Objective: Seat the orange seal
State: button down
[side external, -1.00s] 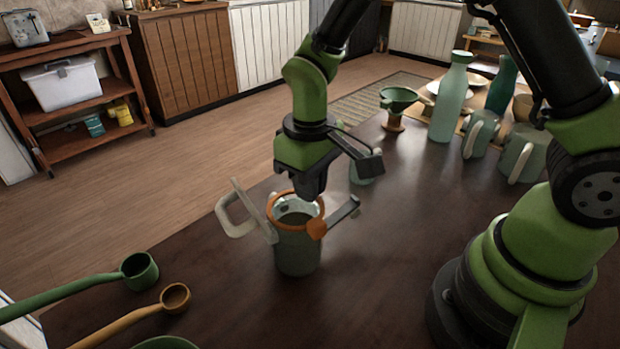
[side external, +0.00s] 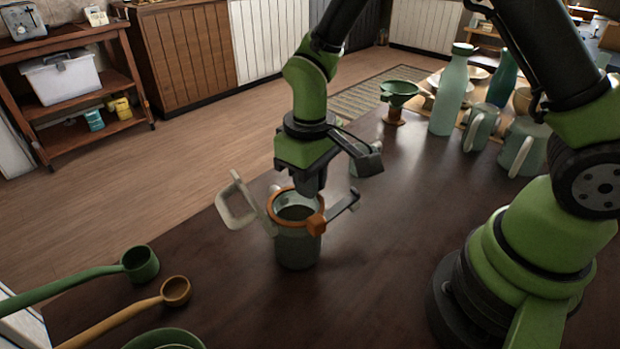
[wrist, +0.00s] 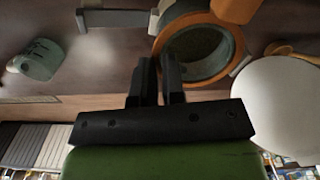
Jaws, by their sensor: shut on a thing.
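The orange seal (side external: 316,226) is a ring with a square tab, level at the mouth of the grey-green jar (side external: 297,250). It also shows around the mouth in the wrist view (wrist: 172,36). I cannot tell whether it is pressed fully down. The jar stands upright, its pale lid (side external: 235,203) swung open to the left; the lid's round face is large at right in the wrist view (wrist: 280,105). My gripper (side external: 311,192) points down at the jar's far rim, its fingers (wrist: 158,68) close together and shut on the seal, though they partly hide the grip.
A grey metal clasp (side external: 343,207) sticks out to the jar's right. A small green vessel (side external: 366,160) stands behind my gripper. Green (side external: 138,265) and tan (side external: 175,291) scoops lie at front left. A bottle (side external: 449,95) and mugs (side external: 478,130) stand at back right.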

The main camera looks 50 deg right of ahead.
jog(key=c, duration=1.5)
grip_release()
jog(key=shift+c, duration=0.2)
jog(key=shift+r, duration=1.5)
jog(key=shift+o, duration=0.2)
jog(key=o, duration=0.5)
